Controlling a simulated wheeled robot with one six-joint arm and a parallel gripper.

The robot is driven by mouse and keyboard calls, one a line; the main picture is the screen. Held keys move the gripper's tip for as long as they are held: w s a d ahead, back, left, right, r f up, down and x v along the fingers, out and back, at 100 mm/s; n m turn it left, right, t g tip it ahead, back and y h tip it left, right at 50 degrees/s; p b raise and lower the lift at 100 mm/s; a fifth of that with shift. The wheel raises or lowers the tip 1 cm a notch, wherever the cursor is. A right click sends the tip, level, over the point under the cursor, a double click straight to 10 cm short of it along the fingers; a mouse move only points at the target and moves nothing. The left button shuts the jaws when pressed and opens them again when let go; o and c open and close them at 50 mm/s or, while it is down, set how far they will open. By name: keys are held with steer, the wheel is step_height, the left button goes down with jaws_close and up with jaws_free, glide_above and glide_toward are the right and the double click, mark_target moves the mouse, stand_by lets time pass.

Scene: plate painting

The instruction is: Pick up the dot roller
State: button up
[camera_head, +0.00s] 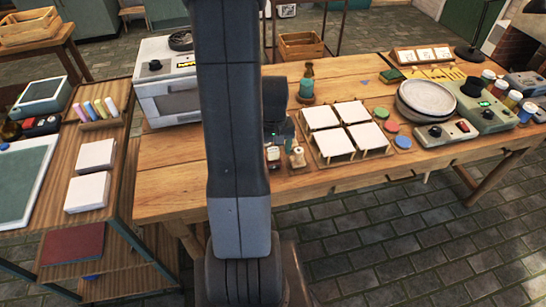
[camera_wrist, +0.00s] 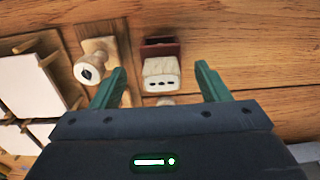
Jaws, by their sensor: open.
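In the wrist view, the piece that looks like the dot roller (camera_wrist: 161,76) is a pale block with a row of dark dots on its face and a dark red part (camera_wrist: 160,48) behind it. It sits on the wooden table. My gripper (camera_wrist: 160,67) is open, its two green fingers on either side of the block with gaps showing. A small pale round bit shows just below the block. In the head view the block (camera_head: 273,153) shows small beside my arm, which hides much of the gripper.
A wooden stamp (camera_wrist: 92,66) with a dark mark stands just left of the left finger; it also shows in the head view (camera_head: 297,157). White tiles (camera_wrist: 28,82) lie in a wooden rack further left. Bare tabletop (camera_wrist: 260,50) is right of the fingers.

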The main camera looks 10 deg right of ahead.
steer(key=shift+f, duration=1.45)
steer(key=c, duration=1.1)
steer(key=shift+r, duration=0.1)
step_height(320, 180, up, 10)
steer(key=shift+f, duration=0.1)
